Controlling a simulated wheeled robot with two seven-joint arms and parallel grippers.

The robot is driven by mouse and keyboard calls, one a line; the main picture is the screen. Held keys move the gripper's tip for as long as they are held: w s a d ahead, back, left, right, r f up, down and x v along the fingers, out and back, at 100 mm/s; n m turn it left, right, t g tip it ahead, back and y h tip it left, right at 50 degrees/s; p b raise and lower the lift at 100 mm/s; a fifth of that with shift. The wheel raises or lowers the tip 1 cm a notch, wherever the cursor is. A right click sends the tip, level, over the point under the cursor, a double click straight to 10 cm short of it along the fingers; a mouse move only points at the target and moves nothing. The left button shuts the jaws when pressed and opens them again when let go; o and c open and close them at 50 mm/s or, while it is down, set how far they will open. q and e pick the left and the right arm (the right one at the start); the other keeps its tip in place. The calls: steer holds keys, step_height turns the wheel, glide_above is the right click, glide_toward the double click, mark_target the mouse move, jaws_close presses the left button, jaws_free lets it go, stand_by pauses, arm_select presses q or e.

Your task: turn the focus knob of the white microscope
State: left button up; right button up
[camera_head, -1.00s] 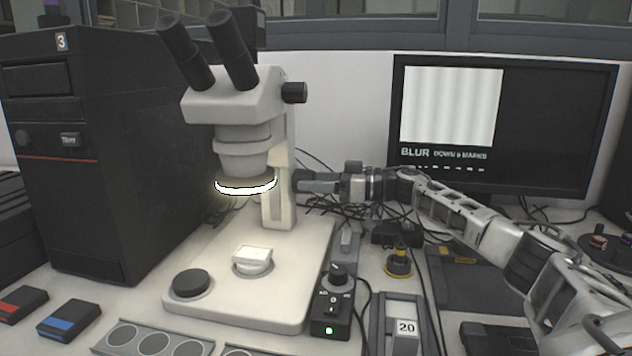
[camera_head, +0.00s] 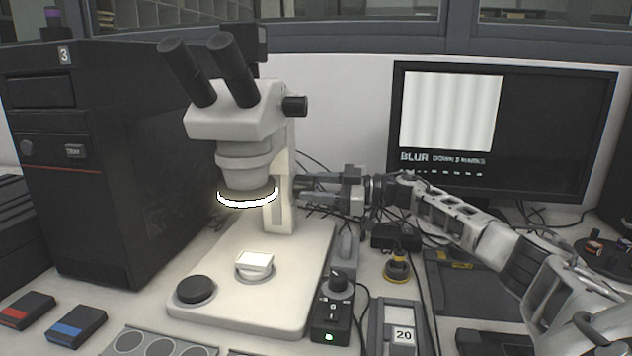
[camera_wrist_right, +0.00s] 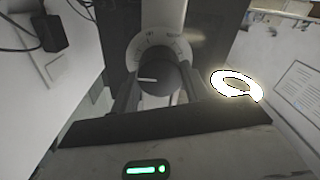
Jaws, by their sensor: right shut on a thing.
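The white microscope (camera_head: 236,119) stands left of centre on its pale base, its ring light glowing. Its dark focus knob (camera_wrist_right: 158,84) has a white pointer line and sits in front of a pale marked dial in the right wrist view. My right gripper (camera_head: 308,190) reaches in from the right to the side of the microscope column. It is shut on the focus knob, with one finger on each side of it. In the head view the fingers mostly hide the knob. My left gripper is not in view.
A monitor (camera_head: 560,130) behind shows a blurred striped picture and the word BLUR; its small number is hard to read. A black control box (camera_head: 332,310) with a green light stands right of the base. A black computer tower (camera_head: 90,160) stands left. Cables lie behind my gripper.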

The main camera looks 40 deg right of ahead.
steer(key=shift+n, duration=1.1)
steer(key=o, duration=1)
steer(key=shift+s, duration=0.1)
steer(key=b+v, duration=0.1)
steer(key=v, duration=1.5)
steer(key=shift+b, duration=0.4)
steer(key=shift+f, duration=0.1)
